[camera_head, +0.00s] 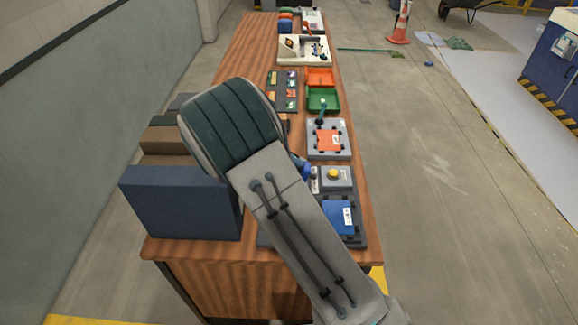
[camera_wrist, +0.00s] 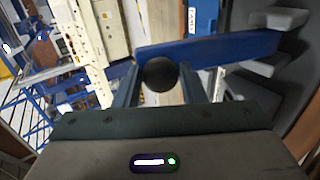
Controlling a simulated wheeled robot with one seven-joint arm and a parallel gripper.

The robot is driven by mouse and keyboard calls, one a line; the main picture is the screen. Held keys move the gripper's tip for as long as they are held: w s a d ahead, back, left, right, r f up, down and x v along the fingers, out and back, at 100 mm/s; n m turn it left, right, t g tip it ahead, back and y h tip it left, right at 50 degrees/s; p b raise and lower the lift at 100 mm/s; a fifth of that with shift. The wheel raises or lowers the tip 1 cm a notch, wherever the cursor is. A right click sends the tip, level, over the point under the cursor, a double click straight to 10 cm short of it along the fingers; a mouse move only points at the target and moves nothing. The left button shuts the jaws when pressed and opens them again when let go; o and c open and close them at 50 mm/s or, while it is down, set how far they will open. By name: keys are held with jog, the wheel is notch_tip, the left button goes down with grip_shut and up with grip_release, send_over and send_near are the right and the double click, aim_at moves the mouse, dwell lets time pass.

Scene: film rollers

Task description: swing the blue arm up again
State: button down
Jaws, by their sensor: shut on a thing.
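The blue arm (camera_wrist: 225,50) is a flat blue bar that runs across the upper part of the wrist view. A round black knob (camera_wrist: 160,74) is on its near side, toward the bar's left part. My gripper (camera_wrist: 161,82) has a finger on either side of the knob and is shut on it. In the head view my own arm covers the gripper and most of the blue arm; a small blue part (camera_head: 302,168) shows beside it. A blue plate (camera_head: 338,218) lies on a dark base (camera_head: 358,238) at the table's near right.
On the wooden table (camera_head: 235,68), a grey box with a yellow button (camera_head: 333,174), a fixture with an orange plate (camera_head: 328,141), and green (camera_head: 323,106) and orange (camera_head: 319,77) trays stand farther back. A dark blue block (camera_head: 180,205) is at the near left.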

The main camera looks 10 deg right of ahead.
jog(key=shift+s+a+f, duration=0.15)
jog(key=shift+a+f, duration=0.1)
jog(key=shift+f, duration=0.25)
jog(key=c, duration=1)
grip_release()
jog(key=shift+c, duration=0.2)
jog(key=shift+w+d+r, duration=0.1)
jog(key=shift+w, duration=0.1)
jog(key=shift+r, duration=0.15)
